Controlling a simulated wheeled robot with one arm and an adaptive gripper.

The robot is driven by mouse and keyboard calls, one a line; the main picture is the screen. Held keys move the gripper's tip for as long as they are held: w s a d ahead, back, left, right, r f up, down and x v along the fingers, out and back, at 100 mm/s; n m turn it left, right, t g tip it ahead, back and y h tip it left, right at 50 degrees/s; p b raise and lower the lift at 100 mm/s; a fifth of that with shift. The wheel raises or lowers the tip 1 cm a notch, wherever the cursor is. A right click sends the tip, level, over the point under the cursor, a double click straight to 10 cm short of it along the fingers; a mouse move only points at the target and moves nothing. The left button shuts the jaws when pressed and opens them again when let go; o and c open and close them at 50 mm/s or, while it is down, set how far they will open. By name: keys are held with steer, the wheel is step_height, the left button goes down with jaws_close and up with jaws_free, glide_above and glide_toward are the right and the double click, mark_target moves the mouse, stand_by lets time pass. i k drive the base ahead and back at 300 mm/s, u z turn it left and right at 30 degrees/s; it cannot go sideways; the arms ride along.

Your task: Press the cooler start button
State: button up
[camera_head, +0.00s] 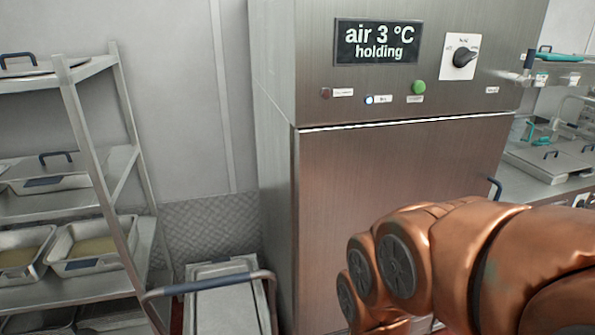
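The cooler (400,165) is a tall brushed-steel cabinet in the middle of the head view. Its dark display (378,42) reads "air 3 °C holding". A green round button (418,87) sits below the display's right end, with a small label under it too small to read. A lit white-blue lamp (369,99) and a dark red lamp or button (326,92) are to its left. A black rotary knob (463,57) on a white plate is at upper right. My copper-coloured arm fills the lower right, below the panel. My gripper is not visible.
A steel rack (95,120) with trays stands at left. A trolley with a blue-grey handle (215,284) and a lidded pan (226,305) is in front of the cooler's left side. A counter (550,180) with pans is at right. The space before the panel is clear.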

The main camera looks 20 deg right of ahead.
mark_target(418, 87)
steer(key=u, duration=1.6)
steer(key=i, duration=0.75)
steer(key=z, duration=2.65)
